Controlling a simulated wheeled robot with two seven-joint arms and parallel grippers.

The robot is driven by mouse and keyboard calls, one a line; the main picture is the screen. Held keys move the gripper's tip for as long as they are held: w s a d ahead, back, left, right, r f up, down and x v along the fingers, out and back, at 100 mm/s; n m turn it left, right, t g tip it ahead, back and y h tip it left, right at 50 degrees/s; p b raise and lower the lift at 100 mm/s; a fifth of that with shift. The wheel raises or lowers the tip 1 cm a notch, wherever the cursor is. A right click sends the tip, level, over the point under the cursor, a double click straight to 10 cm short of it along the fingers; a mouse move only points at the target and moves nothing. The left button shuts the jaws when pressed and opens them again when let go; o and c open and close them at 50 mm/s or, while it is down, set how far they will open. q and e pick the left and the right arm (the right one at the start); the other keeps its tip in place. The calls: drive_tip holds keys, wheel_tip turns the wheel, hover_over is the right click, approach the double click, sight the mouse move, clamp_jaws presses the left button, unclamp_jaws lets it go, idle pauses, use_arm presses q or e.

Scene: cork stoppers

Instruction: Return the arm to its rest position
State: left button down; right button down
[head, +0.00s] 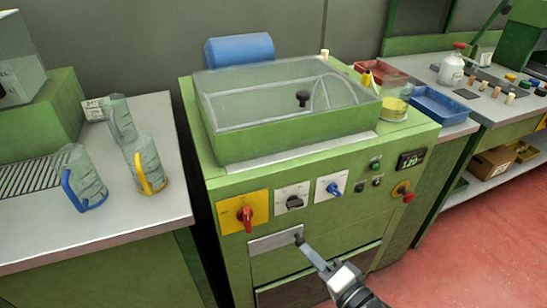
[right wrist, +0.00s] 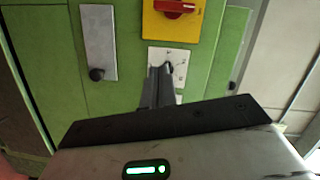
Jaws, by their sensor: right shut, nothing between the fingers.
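My right gripper (head: 306,246) reaches in from the lower right in the head view. Its fingers are together and empty, in front of the green machine's front panel (head: 345,232). In the right wrist view the closed fingers (right wrist: 158,78) point at the white dial plate (right wrist: 177,56). A grey metal plate (head: 268,245) with a black knob is on the machine's front near the fingertips. In the right wrist view that knob (right wrist: 96,74) stands clear to the left of the fingers. My left gripper is not in view.
The machine has a clear lid (head: 260,100), a red switch on a yellow plate (head: 243,212) and a red stop button (head: 408,197). Jugs (head: 80,175) stand on the left bench. A blue tray (head: 440,106) and corks are at right. Red floor (head: 480,240) is open at lower right.

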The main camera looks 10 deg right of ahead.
drive_tip(key=s+a+f+n+g+h, duration=0.1)
drive_tip(key=s+f+n+g+h, duration=0.2)
drive_tip(key=s+n, duration=0.6)
drive_tip(key=shift+s+a+f+n+g, duration=0.15)
drive_tip(key=shift+a+f+n+g, duration=0.1)
drive_tip(key=shift+f+n+g, duration=1.35)
drive_tip(key=shift+n+t, duration=0.3)
